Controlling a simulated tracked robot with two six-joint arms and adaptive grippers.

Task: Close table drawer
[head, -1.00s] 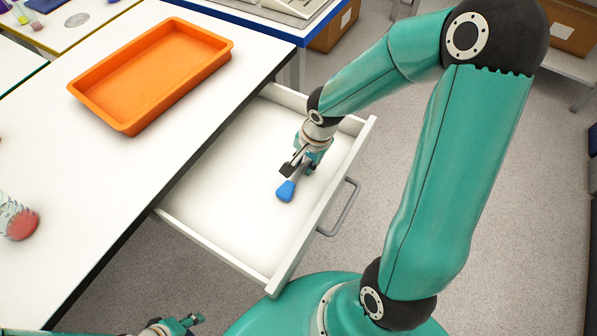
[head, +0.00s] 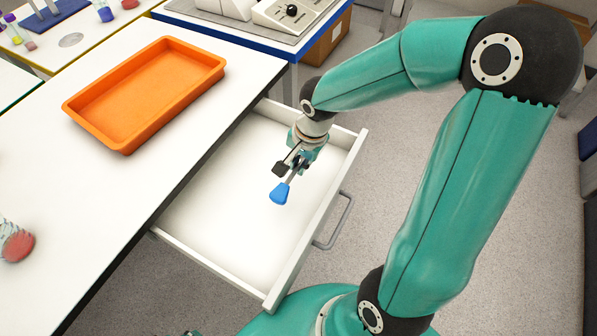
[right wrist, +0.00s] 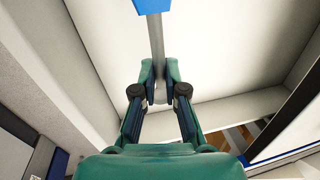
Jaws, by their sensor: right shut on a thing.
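The table drawer (head: 230,215) is pulled out from under the white table (head: 135,185). Its front panel has a grey handle (head: 334,222) on the outer side. My right gripper (head: 293,164) is over the drawer, shut on a tool with a blue end (head: 280,194). In the right wrist view, the fingers (right wrist: 160,90) close around the tool's grey shaft (right wrist: 156,40), and its blue end (right wrist: 152,5) shows at the top edge. The tool appears raised above the drawer floor. Only a sliver of my left gripper (head: 191,333) shows at the bottom edge.
An orange tray (head: 145,95) lies on the table, left of the drawer. A container with red contents (head: 15,243) is at the left edge. The drawer floor looks empty. Grey floor lies open beyond the drawer front, partly crossed by my right arm.

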